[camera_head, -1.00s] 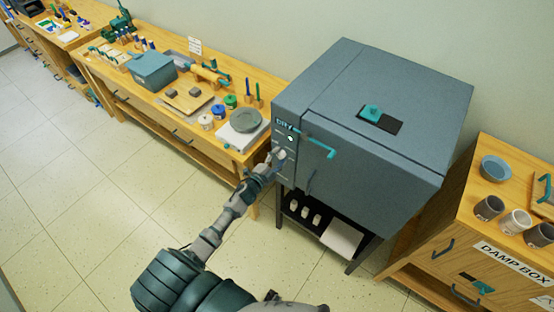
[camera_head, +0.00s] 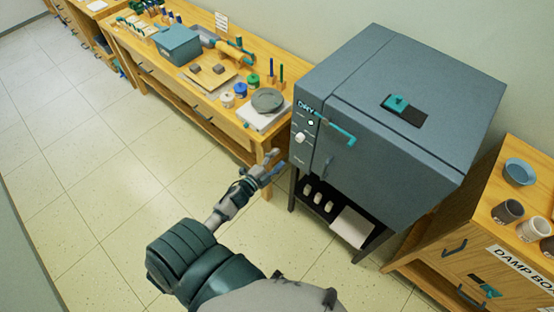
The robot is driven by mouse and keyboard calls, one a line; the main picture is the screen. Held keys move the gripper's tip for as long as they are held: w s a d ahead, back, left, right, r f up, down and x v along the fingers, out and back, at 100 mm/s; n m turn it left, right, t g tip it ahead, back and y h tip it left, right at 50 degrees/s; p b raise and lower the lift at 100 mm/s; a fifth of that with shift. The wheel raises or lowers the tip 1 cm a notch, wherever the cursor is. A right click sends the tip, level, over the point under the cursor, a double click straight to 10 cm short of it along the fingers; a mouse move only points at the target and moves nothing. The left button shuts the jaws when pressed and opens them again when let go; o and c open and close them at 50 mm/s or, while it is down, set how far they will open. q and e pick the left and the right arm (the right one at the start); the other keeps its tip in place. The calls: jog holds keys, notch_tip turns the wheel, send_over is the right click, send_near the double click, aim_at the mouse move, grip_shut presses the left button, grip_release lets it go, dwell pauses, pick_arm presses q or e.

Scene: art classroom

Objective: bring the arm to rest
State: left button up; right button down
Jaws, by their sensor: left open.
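My left arm reaches up from the bottom of the head view. My left gripper (camera_head: 271,165) is open and empty, its fingers spread in front of the gap between the wooden bench and the grey drying cabinet. It is apart from the cabinet (camera_head: 385,110) in the picture, left of and below the control panel. My right gripper is not in view.
The wooden bench (camera_head: 200,98) at the left carries a blue-grey box (camera_head: 179,44), paint pots and a scale with a grey plate (camera_head: 267,100). A damp box cabinet (camera_head: 450,228) with cups stands at the right. Floor is clear at the left.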

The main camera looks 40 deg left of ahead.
pick_arm(q)
jog(key=shift+f, duration=0.1)
jog(key=s+d+f+n+g+y, duration=0.15)
jog(key=s+f, duration=0.25)
jog(key=f, duration=0.6)
jog(key=s+f+n+g, duration=0.3)
jog(key=s+f, duration=0.1)
jog(key=f, duration=0.6)
jog(key=s+f+n+g+y, duration=0.1)
jog(key=s+f+n+g, duration=0.2)
jog(key=f, duration=0.7)
jog(key=s+d+f+n+g, duration=0.1)
jog(key=s+d+f+g, duration=0.2)
jog(key=s+f, duration=0.3)
jog(key=s+d+f+n+g+h+b, duration=0.1)
jog(key=s+d+f+g, duration=0.2)
jog(key=s+f, duration=0.4)
jog(key=s+d+f+n+g, duration=0.2)
jog(key=s+d+f, duration=0.3)
jog(key=s, duration=1.4)
jog(key=shift+s+f+g+b, duration=0.15)
jog(key=shift+f+g+b, duration=0.25)
jog(key=shift+f+g, duration=0.35)
